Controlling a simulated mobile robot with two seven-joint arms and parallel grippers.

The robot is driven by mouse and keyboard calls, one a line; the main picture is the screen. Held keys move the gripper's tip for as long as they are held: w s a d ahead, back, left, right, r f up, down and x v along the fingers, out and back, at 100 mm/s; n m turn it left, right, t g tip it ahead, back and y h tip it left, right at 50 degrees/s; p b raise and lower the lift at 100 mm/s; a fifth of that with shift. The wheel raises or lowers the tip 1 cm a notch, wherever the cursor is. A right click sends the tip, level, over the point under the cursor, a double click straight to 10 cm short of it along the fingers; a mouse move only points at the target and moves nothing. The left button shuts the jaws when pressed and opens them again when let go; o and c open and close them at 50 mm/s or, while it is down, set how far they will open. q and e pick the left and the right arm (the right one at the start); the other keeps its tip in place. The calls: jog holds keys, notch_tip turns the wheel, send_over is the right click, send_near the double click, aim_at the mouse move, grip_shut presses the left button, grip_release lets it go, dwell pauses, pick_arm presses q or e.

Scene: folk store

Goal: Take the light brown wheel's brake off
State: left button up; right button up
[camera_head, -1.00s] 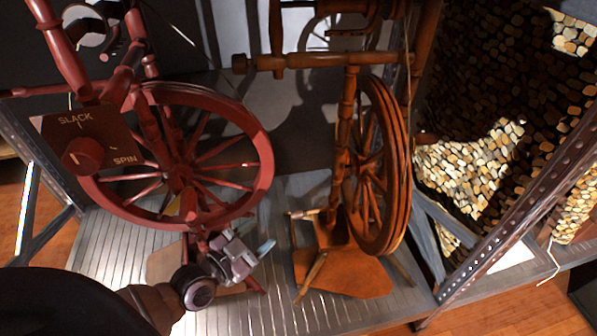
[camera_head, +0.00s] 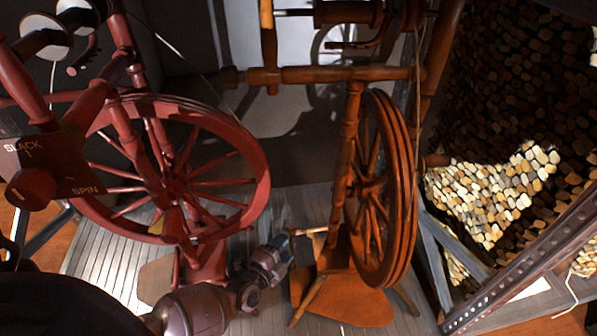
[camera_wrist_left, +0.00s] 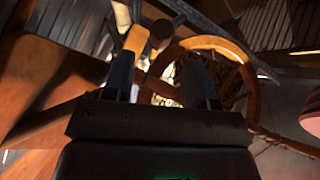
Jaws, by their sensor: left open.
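The light brown spinning wheel (camera_head: 397,240) stands right of centre in the head view, with its rim nearly edge-on. A small brown knob (camera_head: 437,160) juts out on its right side; I cannot tell whether this is the brake. My left gripper (camera_head: 287,246) is open and empty, low and to the left of this wheel. In the left wrist view, the open fingers (camera_wrist_left: 162,78) point toward the wheel's rim (camera_wrist_left: 228,46), a lighter post (camera_wrist_left: 135,40) and a dark round knob (camera_wrist_left: 161,29). My right gripper is out of view.
A dark red spinning wheel (camera_head: 258,190) stands on the left, with a knob plate (camera_head: 70,172) marked SLACK and SPIN. A perforated metal upright (camera_head: 545,258) and a pebbled surface (camera_head: 495,195) are at the right.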

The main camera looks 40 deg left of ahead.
aim_at(295, 236)
pick_arm(q)
jog(key=w, duration=0.2)
jog(key=w+b, duration=0.1)
jog(key=w, duration=0.1)
jog(key=w+f+b, duration=0.1)
jog(key=w, duration=0.1)
jog(key=shift+a+f, duration=0.1)
jog(key=shift+a, duration=0.2)
jog(key=shift+w+b, duration=0.35)
jog(key=shift+w, duration=0.35)
jog(key=shift+c, duration=0.5)
grip_shut()
